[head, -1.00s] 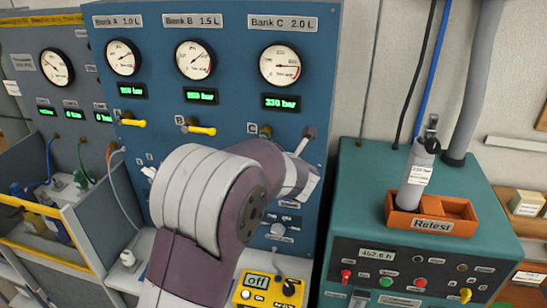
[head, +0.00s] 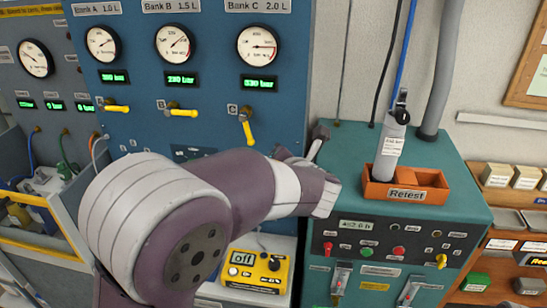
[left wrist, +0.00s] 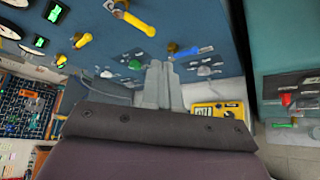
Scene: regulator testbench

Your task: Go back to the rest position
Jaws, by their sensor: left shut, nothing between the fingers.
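My left arm crosses the middle of the head view in front of the blue regulator panel (head: 215,90). Its gripper fingers cannot be made out clearly there. In the left wrist view my left gripper (left wrist: 160,85) is shut and empty, with its grey fingers together, pointing towards the lower panel. The panel's Bank A handle (head: 116,108) and Bank B handle (head: 183,112) lie horizontal. The Bank C handle (head: 248,130) hangs down. A blue valve handle (left wrist: 194,51) shows in the left wrist view, apart from the fingers. My right gripper is not in view.
A teal bench unit (head: 450,180) stands right of the panel. On it an orange Retest tray (head: 408,195) holds a grey cylinder (head: 390,150) upright in its left compartment. A yellow meter (head: 255,272) sits below my arm. Shelves (head: 510,228) stand at the right.

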